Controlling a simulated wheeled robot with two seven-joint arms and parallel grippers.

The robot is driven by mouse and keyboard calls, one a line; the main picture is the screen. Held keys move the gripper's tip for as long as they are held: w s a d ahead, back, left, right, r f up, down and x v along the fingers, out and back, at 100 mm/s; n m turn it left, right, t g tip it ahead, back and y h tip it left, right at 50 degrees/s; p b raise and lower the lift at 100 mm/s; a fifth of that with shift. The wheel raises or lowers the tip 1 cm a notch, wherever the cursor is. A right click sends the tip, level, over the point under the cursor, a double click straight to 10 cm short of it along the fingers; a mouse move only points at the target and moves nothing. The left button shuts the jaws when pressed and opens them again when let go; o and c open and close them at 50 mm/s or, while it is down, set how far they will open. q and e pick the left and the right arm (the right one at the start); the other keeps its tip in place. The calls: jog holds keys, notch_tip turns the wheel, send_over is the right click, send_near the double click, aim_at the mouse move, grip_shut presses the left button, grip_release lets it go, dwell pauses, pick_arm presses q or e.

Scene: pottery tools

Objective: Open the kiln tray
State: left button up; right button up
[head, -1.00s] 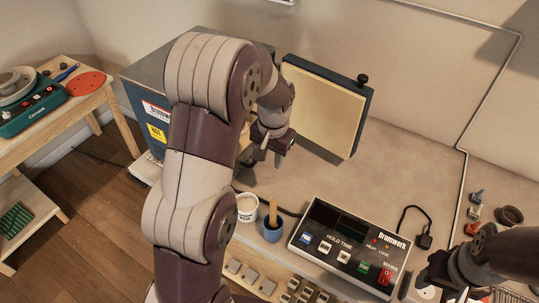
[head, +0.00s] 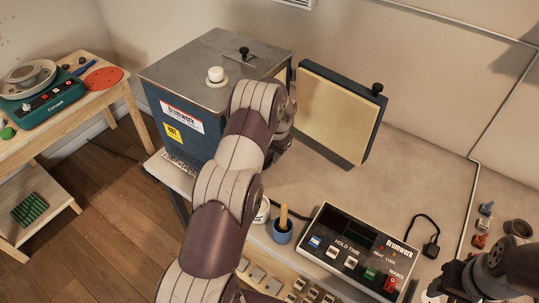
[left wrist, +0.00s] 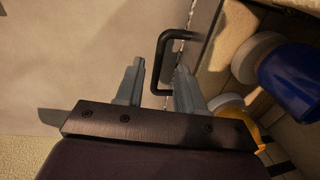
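The blue kiln (head: 190,125) has a grey top, and its door (head: 335,110) stands open with the cream lining showing. In the left wrist view a black bar handle (left wrist: 163,58) stands out from a grey front edge, probably the kiln tray (left wrist: 200,28). My left gripper (left wrist: 157,85) is open, its two fingers on either side of the handle's near end, with no clear grip on it. In the head view my left arm hides the kiln opening and the tray. My right gripper (head: 438,290) is at the lower right, partly cut off.
A blue pot (left wrist: 290,75) and a yellow pot (left wrist: 235,108) are beside the tray front in the wrist view. The control box (head: 352,250) and a blue cup (head: 282,234) stand on the bench.

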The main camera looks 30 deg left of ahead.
aim_at(269, 164)
pick_arm(q)
jog(key=shift+a+f, duration=0.25)
jog(key=shift+f, duration=0.95)
jog(key=shift+f+p, duration=0.3)
jog(key=shift+f, duration=0.2)
grip_shut()
jog(key=d+b, duration=0.1)
jog(key=d, duration=0.4)
jog(key=d+b, duration=0.1)
jog(key=d, duration=0.4)
jog(key=s+d+b, duration=0.1)
jog(key=d, duration=0.4)
jog(key=shift+s+d, duration=0.1)
grip_release()
jog(key=shift+b, duration=0.3)
